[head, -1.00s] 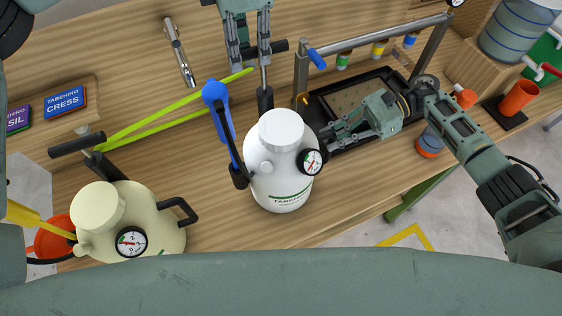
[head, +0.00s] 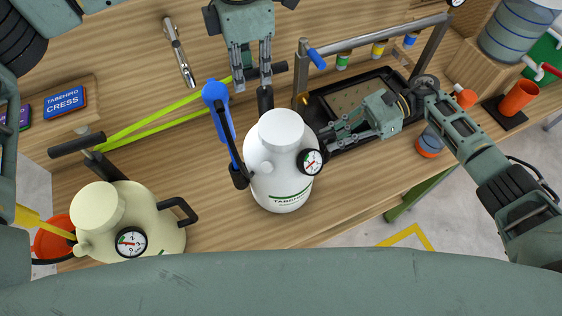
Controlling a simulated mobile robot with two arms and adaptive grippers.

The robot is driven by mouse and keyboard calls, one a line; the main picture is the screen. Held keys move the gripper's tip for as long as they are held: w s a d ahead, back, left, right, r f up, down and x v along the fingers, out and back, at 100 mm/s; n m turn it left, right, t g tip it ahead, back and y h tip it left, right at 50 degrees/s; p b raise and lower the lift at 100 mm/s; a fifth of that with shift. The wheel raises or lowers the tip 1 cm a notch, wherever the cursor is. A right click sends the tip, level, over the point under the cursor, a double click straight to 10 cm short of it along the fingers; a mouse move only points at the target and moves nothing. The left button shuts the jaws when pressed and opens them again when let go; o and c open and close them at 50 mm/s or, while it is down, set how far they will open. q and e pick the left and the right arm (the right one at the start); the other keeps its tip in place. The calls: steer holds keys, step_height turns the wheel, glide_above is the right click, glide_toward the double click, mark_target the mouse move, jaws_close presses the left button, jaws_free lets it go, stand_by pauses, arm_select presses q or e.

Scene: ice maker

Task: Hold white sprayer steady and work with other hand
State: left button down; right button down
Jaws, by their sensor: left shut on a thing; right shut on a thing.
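The white sprayer (head: 277,178) stands upright on the wooden bench in the middle of the head view. It has a round dial gauge (head: 310,161) on its right and a blue spray wand (head: 216,100) on its left.
A cream sprayer (head: 150,205) stands at the left front, with a black pump handle (head: 77,143). A black tray (head: 355,95) lies under a metal rail (head: 375,38) at the right. An orange cup (head: 519,97) and a blue water jug (head: 515,30) are farther right.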

arm_select(q)
steer(key=shift+r, duration=2.65)
steer(key=shift+f, duration=2.85)
steer(key=shift+r, duration=0.2)
steer(key=shift+w+r, duration=0.1)
steer(key=shift+r, duration=2.55)
steer(key=shift+f, duration=2.8)
steer(key=c, duration=1.6)
jaws_free()
steer(key=shift+c, duration=0.2)
